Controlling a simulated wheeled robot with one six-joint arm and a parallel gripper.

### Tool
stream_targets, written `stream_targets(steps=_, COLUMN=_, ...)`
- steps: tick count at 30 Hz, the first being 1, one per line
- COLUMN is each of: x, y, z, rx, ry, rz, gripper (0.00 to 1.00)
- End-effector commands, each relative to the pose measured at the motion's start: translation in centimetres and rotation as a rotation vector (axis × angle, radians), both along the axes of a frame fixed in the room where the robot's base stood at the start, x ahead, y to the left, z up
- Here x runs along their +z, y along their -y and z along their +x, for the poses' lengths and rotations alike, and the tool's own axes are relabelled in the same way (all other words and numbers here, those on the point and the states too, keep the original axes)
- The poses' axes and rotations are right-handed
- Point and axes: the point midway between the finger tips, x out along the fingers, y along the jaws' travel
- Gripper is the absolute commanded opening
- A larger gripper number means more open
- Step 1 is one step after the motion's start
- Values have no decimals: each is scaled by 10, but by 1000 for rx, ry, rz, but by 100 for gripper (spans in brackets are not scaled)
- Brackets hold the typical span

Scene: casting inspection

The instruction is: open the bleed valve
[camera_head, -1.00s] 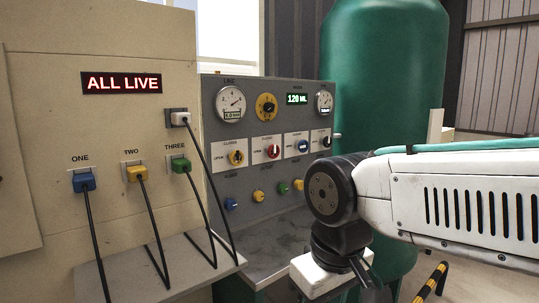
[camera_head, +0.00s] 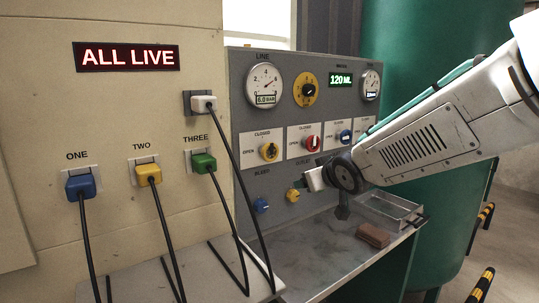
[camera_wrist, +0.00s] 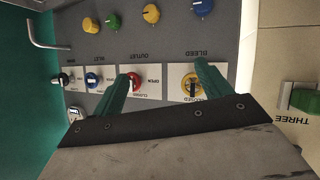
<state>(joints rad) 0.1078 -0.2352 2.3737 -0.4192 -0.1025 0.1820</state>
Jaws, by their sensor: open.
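The bleed valve is a yellow knob (camera_head: 269,151) on a white plate at the left of the valve row on the grey panel. It also shows in the wrist view (camera_wrist: 186,86), with a dark mark running toward the CLOSED label. My gripper (camera_head: 303,184) is in front of the panel, to the right of and below this knob. In the wrist view its two green fingers (camera_wrist: 162,72) are spread and nothing is between them. One finger overlaps the edge of the bleed plate; the other is beside the red outlet knob (camera_wrist: 134,82).
A blue valve knob (camera_head: 344,136) is right of the red one. Blue (camera_head: 261,205) and yellow (camera_head: 293,195) knobs sit below. A metal tray (camera_head: 390,208) and brown block (camera_head: 373,235) lie on the bench. Cables hang from the plugs at left, under an ALL LIVE sign (camera_head: 126,56).

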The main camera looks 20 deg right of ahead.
Motion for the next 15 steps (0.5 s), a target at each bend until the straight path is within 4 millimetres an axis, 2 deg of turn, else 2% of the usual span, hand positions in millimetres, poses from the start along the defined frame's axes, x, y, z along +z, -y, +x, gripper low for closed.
stream_targets(steps=1, x=1, y=-5, z=24, rx=59, ry=71, rz=-2, gripper=77)
stream_targets(steps=3, x=7, y=-14, z=50, rx=131, ry=182, rz=4, gripper=77)
stream_targets(steps=6, x=14, y=-26, z=74, rx=225, ry=309, rz=28, gripper=77)
stream_targets(steps=9, x=18, y=-38, z=87, rx=299, ry=396, rz=52, gripper=77)
stream_targets(steps=15, x=22, y=-49, z=99, rx=364, ry=468, rz=77, gripper=77)
